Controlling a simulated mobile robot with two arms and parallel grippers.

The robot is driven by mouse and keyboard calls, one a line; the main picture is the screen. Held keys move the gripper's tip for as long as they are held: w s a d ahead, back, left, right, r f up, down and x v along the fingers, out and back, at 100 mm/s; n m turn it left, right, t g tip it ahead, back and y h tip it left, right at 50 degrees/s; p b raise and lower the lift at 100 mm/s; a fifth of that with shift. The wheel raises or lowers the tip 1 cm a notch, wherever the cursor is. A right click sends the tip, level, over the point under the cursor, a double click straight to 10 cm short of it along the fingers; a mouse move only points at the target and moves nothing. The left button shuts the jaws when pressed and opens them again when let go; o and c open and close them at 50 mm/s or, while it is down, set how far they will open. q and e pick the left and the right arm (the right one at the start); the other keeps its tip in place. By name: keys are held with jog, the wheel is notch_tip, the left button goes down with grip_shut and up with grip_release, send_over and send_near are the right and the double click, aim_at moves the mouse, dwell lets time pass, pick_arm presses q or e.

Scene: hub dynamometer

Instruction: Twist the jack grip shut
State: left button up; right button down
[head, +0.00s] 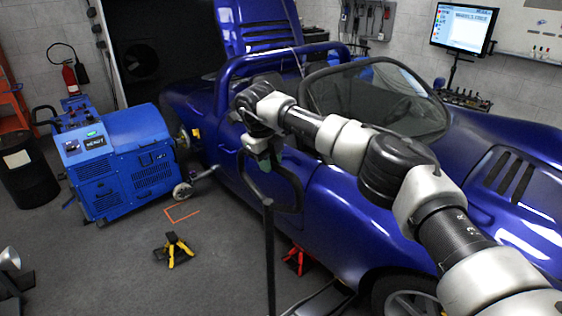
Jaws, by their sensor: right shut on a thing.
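The floor jack's long black handle pole (269,255) stands nearly upright in front of the blue car. At its top is the dark, loop-shaped jack grip (298,190). My right arm reaches in from the right across the car. My right gripper (263,163) points down and is shut on the jack grip at the loop's upper left; the fingers are dark and partly hard to tell from the grip. The jack's body (322,300) is low at the car's side, partly cut off by the bottom edge. My left gripper is not in view.
The blue car (335,200) fills the middle and right. A blue dynamometer unit (120,165) stands at its rear hub. A yellow jack stand (176,250) is on the open floor, and a red stand (298,260) is beside the car. A black barrel (28,172) is far left.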

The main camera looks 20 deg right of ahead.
jog(key=shift+r+m, duration=0.1)
jog(key=shift+m, duration=0.5)
jog(key=c, duration=0.9)
grip_release()
jog(key=shift+a, duration=0.1)
jog(key=shift+c, duration=0.2)
jog(key=shift+r+b, duration=0.35)
jog(key=shift+r, duration=0.1)
notch_tip(320, 180, up, 10)
jog(key=a+b, duration=0.2)
jog(key=shift+s+f, duration=0.15)
jog(key=shift+s, duration=0.15)
